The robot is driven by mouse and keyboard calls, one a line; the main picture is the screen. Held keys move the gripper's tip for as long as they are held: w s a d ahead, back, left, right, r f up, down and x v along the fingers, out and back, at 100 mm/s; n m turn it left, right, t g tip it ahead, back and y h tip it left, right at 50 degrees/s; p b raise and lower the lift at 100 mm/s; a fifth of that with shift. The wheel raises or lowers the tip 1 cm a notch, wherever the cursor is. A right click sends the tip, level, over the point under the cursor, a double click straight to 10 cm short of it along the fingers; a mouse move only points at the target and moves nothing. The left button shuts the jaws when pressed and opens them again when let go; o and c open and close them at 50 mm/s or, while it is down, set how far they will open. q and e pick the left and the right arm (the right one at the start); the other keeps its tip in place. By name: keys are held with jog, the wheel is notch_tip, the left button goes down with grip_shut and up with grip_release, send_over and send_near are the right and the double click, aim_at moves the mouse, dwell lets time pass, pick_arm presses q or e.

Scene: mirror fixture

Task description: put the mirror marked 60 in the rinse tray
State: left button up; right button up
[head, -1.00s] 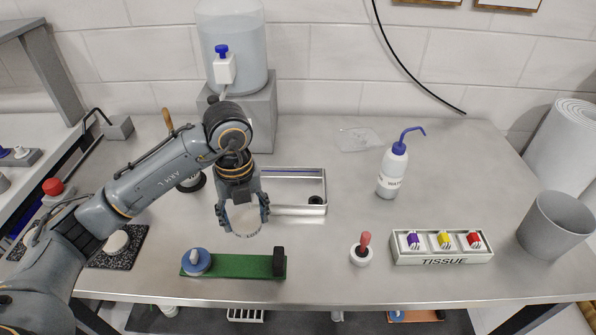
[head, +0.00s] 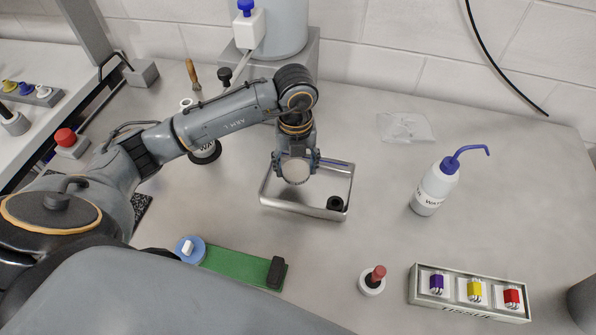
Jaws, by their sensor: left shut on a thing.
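A round pale disc, the mirror (head: 296,171), is held between the fingers of my left gripper (head: 296,163). Any marking on it is too small to read. The gripper is shut on it and hangs over the left part of the shallow metal tray (head: 290,207). I cannot tell whether the disc touches the tray floor. A small dark ring-shaped piece (head: 335,203) lies in the tray's right end. My right gripper is not in view.
A large water container (head: 283,28) stands behind. Bare bench lies right of the tray.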

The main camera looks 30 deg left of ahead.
aim_at(296, 170)
pick_arm(q)
notch_tip(296, 170, down, 3)
jog(key=shift+f+p, duration=0.1)
jog(key=shift+p, duration=0.3)
jog(key=shift+f, duration=0.35)
jog(key=shift+w+f, duration=0.1)
jog(key=shift+f, duration=0.15)
jog(key=o, duration=1.3)
jog(key=shift+r, duration=0.1)
jog(key=shift+c, duration=0.2)
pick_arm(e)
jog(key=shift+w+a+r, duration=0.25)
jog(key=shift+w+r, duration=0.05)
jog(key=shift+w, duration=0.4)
